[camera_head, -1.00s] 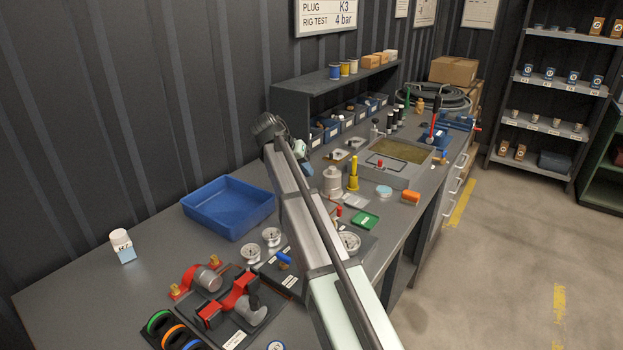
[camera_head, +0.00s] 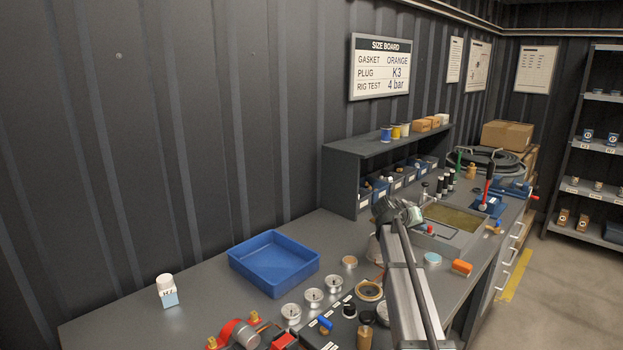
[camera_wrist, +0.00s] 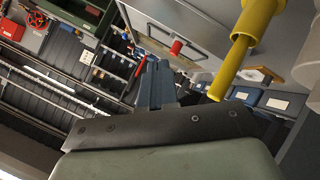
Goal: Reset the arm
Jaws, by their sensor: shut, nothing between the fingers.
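My arm reaches over the workbench (camera_head: 215,295) from the lower right in the head view. Its far end is a grey-green joint near the sink-like basin, and I cannot make out the fingers there. In the wrist view my gripper (camera_wrist: 151,62) shows two blue-grey fingers together, with nothing between them. A yellow upright tool (camera_wrist: 238,55) stands to the right of the fingers, apart from them. A red knob (camera_wrist: 177,47) shows beyond the fingertips; its distance is unclear.
A blue tray (camera_head: 243,263) and a white-capped bottle (camera_head: 166,291) stand left on the bench. Silver gauges (camera_head: 313,297) and a red fitting (camera_head: 238,334) lie near the front. A grey shelf (camera_head: 350,146) stands behind the arm. Bare bench lies around the bottle.

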